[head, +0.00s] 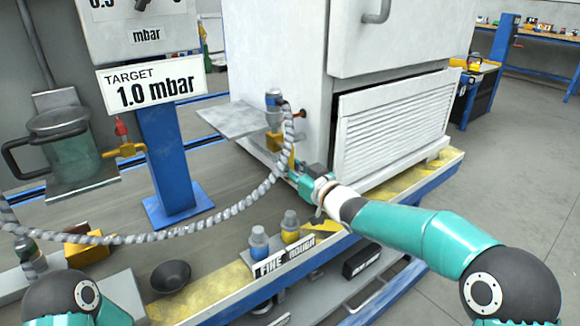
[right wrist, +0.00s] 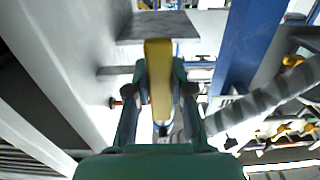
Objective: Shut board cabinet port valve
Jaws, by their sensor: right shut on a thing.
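The white cabinet (head: 285,60) stands on the bench with a port fitting (head: 273,100) low on its left side. The grey braided hose (head: 225,212) runs to this fitting. The yellow valve handle (head: 291,158) is beside the fitting, partly hidden by the hose. My right gripper (head: 298,174) reaches it from the lower right. In the right wrist view the two fingers (right wrist: 160,72) are shut on the yellow handle (right wrist: 159,88), which lies lengthwise between them. Only part of my left arm shows at the lower left; its gripper is out of view.
A blue post (head: 170,150) carries a gauge and a "TARGET 1.0 mbar" sign (head: 152,87). A grey shelf plate (head: 217,120) juts from the cabinet. Blue and yellow bottles (head: 259,243) stand behind the "FINE ROUGH" label. A black bowl (head: 170,276) sits on the bench.

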